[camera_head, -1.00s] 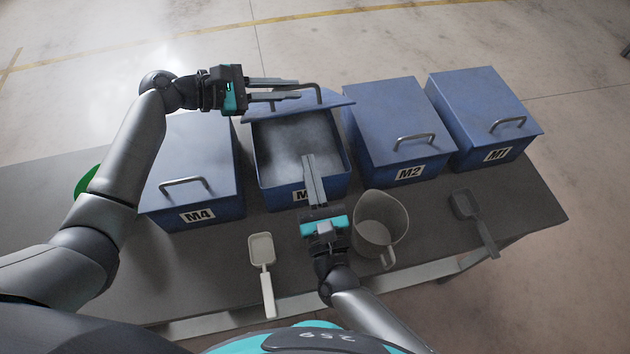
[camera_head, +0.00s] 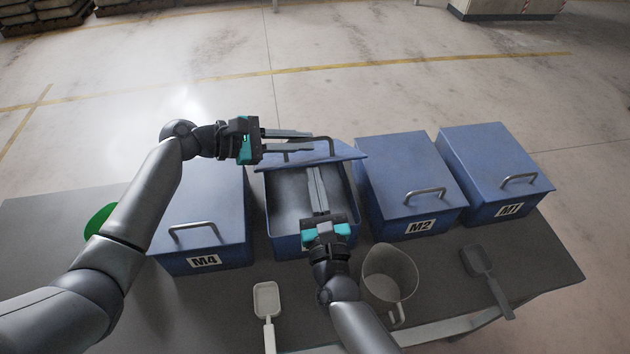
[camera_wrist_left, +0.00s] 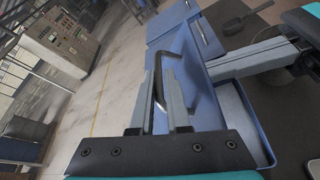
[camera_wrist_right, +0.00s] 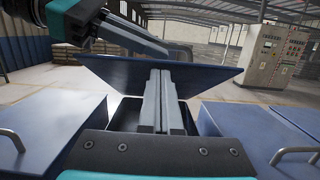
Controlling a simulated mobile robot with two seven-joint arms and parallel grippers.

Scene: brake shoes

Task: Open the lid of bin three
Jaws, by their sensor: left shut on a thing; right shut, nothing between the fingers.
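Bin three (camera_head: 353,212) is the blue bin between M4 and M2; my right gripper hides its label. The lid also shows in the right wrist view (camera_wrist_right: 112,74) and the left wrist view (camera_wrist_left: 205,100). My left gripper (camera_head: 312,142) is shut on the lid's bent metal handle (camera_wrist_left: 143,58). My right gripper (camera_head: 316,172) is shut and empty, over the opening, fingers pointing at the lid's underside. I cannot tell whether they touch it.
Closed bins M4 (camera_head: 200,215), M2 (camera_head: 405,175) and M1 (camera_head: 490,155) stand alongside on the dark table (camera_head: 540,255). A clear jug (camera_head: 388,275), a light scoop (camera_head: 266,298) and a dark scoop (camera_head: 480,262) lie in front. A green round thing (camera_head: 101,222) is at left.

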